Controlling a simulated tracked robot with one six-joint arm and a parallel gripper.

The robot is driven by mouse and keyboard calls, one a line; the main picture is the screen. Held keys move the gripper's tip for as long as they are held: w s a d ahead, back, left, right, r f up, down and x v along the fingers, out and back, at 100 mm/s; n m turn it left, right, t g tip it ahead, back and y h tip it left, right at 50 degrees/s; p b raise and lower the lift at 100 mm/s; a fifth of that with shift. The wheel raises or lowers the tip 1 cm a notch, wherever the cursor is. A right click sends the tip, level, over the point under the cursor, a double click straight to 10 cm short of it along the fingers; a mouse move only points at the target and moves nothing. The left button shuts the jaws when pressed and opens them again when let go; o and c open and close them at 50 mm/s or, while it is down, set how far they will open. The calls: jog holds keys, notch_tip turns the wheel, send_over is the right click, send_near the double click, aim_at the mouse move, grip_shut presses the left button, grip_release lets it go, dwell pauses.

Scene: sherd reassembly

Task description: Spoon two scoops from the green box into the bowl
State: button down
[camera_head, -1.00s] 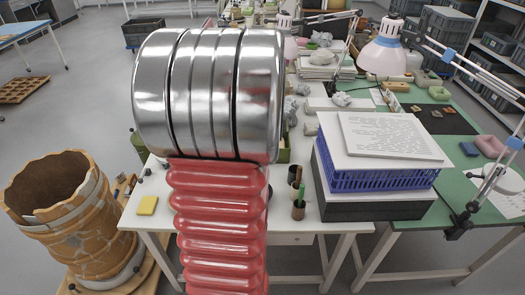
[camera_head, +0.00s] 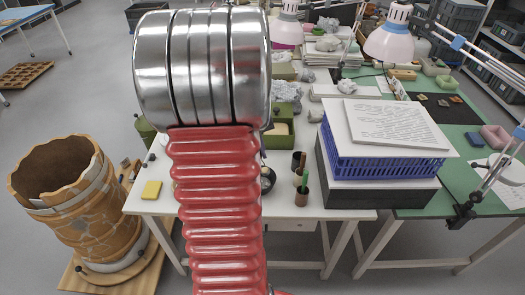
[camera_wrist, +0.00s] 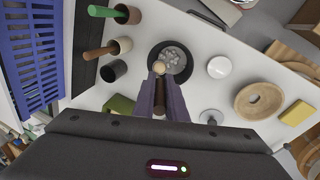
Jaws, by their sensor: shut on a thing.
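In the wrist view my gripper (camera_wrist: 160,82) is shut on a wooden spoon (camera_wrist: 159,68), whose pale round end shows beyond the fingertips. It overlaps the near side of the dark bowl (camera_wrist: 184,72), which holds grey-white bits. I cannot tell the spoon's height over the bowl or whether it carries anything. In the head view the bowl (camera_head: 269,180) is mostly hidden behind my arm, and my gripper is hidden too. A green box (camera_head: 279,141) with pale contents stands farther back, partly covered by my arm. A green corner (camera_wrist: 120,104) shows left of my fingers in the wrist view.
Dark and brown cups (camera_head: 301,196) with a green-handled tool stand right of the bowl. A yellow sponge (camera_head: 151,190) lies at the table's left edge.

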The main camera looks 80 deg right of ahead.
jog(key=w+a+f+g+h, duration=0.2)
jog(key=w+f+g, duration=0.4)
jog(key=g, duration=0.5)
jog(key=shift+w+f+n+h, duration=0.3)
jog(key=shift+w+f+h, duration=0.15)
jog(key=shift+w, duration=0.7)
jog(key=shift+d+r, duration=0.1)
jog(key=shift+r, duration=0.1)
dwell(0.5)
